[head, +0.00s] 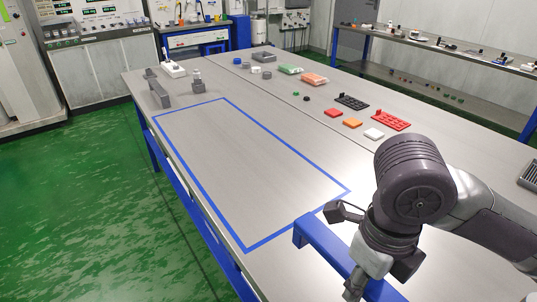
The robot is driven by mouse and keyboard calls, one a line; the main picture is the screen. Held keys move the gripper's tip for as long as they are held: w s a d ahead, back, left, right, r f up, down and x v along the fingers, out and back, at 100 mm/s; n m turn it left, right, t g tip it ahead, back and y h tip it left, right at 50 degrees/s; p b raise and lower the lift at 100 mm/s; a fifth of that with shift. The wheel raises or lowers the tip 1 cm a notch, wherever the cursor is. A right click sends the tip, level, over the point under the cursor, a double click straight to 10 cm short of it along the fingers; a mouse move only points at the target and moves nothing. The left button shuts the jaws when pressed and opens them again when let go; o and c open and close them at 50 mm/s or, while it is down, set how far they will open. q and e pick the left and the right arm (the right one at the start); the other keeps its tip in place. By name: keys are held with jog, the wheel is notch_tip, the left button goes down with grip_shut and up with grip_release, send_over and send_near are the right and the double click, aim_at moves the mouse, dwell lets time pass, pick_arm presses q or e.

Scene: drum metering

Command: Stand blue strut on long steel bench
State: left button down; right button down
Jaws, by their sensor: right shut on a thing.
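The long steel bench (240,160) runs from the lower right to the back, with a bare grey top. The blue strut (325,245) lies lengthwise, not upright, at the near end of the bench, by the near corner of a blue outlined rectangle. My right gripper (354,286) is over the strut and shut on it. The gripper and wrist hide part of the strut, and its near end runs toward the bottom of the picture. Whether the strut touches the bench top is unclear. My left gripper is not in view.
The blue outlined rectangle (226,99) encloses clear bench top. A grey bracket (157,88) and a small grey fixture (198,82) stand beyond it.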

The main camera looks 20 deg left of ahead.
jog(key=shift+w+f, duration=0.1)
jog(key=shift+w, duration=0.15)
jog(key=w+a+f, duration=0.1)
jog(key=w+f, duration=0.1)
jog(key=w, duration=0.1)
jog(key=w+a+f, duration=0.1)
jog(key=w+f, duration=0.1)
jog(key=w, duration=0.2)
jog(key=w+a+f, duration=0.1)
jog(key=w+f, duration=0.2)
jog(key=shift+w+a, duration=0.3)
jog(key=shift+w, duration=0.05)
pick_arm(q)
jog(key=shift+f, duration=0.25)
pick_arm(e)
jog(key=shift+f, duration=1.95)
jog(key=c, duration=0.7)
grip_release()
jog(key=shift+f, duration=0.1)
pick_arm(q)
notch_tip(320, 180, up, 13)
jog(key=p, duration=1.3)
pick_arm(e)
notch_tip(320, 180, up, 12)
jog(key=shift+s+r, duration=0.1)
jog(key=shift+r, duration=0.05)
